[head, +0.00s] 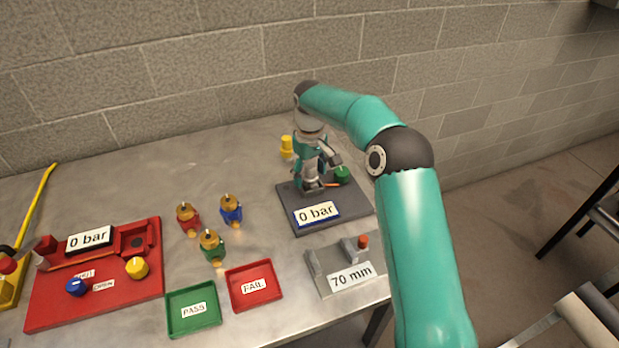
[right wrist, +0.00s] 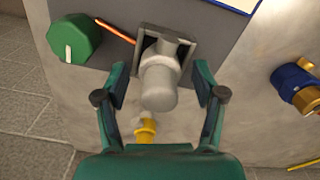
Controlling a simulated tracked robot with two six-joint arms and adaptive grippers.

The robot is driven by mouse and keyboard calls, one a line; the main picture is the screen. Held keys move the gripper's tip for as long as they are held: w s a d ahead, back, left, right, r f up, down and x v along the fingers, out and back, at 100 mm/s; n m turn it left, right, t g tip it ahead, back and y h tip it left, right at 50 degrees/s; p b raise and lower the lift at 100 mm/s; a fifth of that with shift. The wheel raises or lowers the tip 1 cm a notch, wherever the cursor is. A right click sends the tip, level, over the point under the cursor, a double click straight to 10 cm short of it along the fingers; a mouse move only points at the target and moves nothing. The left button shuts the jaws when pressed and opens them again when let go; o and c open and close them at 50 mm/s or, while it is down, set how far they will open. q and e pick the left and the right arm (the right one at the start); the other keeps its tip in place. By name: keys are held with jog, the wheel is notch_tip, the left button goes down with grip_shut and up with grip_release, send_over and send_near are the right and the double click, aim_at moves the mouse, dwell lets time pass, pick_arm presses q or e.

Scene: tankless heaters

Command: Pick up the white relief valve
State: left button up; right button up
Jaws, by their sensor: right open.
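The white relief valve (right wrist: 159,82) looks pale grey-white in the right wrist view. It stands in a square grey socket (right wrist: 183,52) on a dark grey plate (right wrist: 215,25). My right gripper (right wrist: 161,85) is open, with one finger on each side of the valve and a visible gap on both sides. In the head view my right gripper (head: 318,163) is above the dark plate (head: 345,205) and hides most of the valve. My left gripper is not in view.
A green knob (right wrist: 74,39) and an orange rod (right wrist: 115,33) are beside the socket. A yellow valve (head: 286,147) stands behind the plate. Red (head: 187,217), blue (head: 231,210) and green (head: 211,246) valves stand left. PASS (head: 194,327) and FAIL (head: 254,304) trays lie in front.

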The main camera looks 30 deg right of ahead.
grip_shut()
dwell(0.3)
jog(key=shift+r, duration=0.1)
